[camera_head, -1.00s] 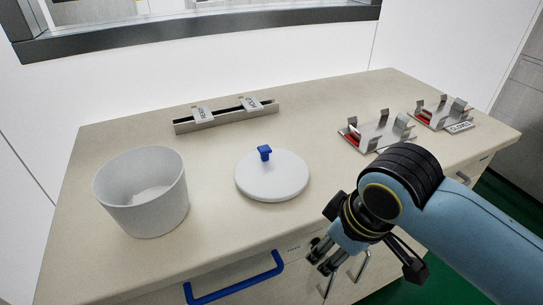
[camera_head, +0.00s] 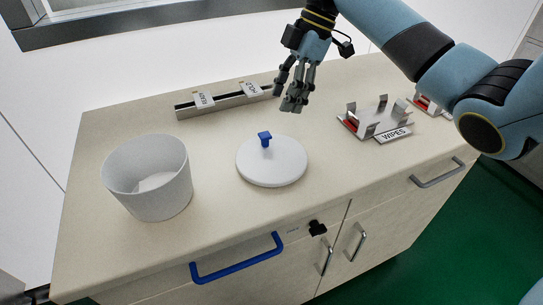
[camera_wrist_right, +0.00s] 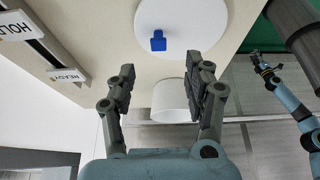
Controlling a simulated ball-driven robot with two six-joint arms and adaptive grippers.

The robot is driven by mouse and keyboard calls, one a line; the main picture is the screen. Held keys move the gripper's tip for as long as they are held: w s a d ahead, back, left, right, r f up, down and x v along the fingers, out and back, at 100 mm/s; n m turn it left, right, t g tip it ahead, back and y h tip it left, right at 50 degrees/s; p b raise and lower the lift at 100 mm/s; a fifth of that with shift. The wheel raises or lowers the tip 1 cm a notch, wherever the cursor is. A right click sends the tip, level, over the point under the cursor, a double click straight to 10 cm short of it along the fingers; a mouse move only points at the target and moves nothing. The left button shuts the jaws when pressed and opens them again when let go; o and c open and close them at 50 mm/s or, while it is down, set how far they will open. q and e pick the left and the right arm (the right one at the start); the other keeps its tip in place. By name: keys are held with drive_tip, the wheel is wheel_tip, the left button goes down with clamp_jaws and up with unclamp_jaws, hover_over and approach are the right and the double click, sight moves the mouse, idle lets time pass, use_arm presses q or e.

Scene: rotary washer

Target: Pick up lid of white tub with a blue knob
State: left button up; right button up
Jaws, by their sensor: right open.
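The round white lid (camera_head: 272,166) lies flat on the beige worktop with its blue knob (camera_head: 265,139) upright. In the right wrist view the lid (camera_wrist_right: 190,18) is at the top, and the knob (camera_wrist_right: 158,41) shows just beyond the gap between the fingers. The open white tub (camera_head: 148,180) stands left of the lid; in the wrist view it (camera_wrist_right: 172,100) shows between the fingers. My right gripper (camera_head: 290,93) is open and empty, raised above the worktop, apart from the knob. My left gripper (camera_wrist_right: 264,69) shows small at the wrist view's right edge; its jaws are unclear.
The worktop (camera_head: 225,225) is clear around the lid. A metal rail (camera_head: 222,101) with READY and HOLD tags lies behind it. A metal holder labelled WIPES (camera_head: 375,117) stands to the right, with another beyond it. A blue drawer handle (camera_head: 237,260) is on the front.

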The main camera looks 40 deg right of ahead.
hover_over(266, 134)
drive_tip(key=s+d, duration=0.1)
drive_tip(key=d, duration=0.1)
wheel_tip(266, 134, down, 4)
drive_tip(key=shift+d+f, duration=0.1)
drive_tip(key=shift+f, duration=0.05)
drive_tip(key=p+x, duration=0.1)
drive_tip(key=x, duration=0.3)
drive_tip(key=shift+w+a+p, duration=0.25)
drive_tip(key=shift+p, duration=0.15)
drive_tip(key=shift+a+f, duration=0.15)
drive_tip(key=shift+f, duration=0.35)
clamp_jaws()
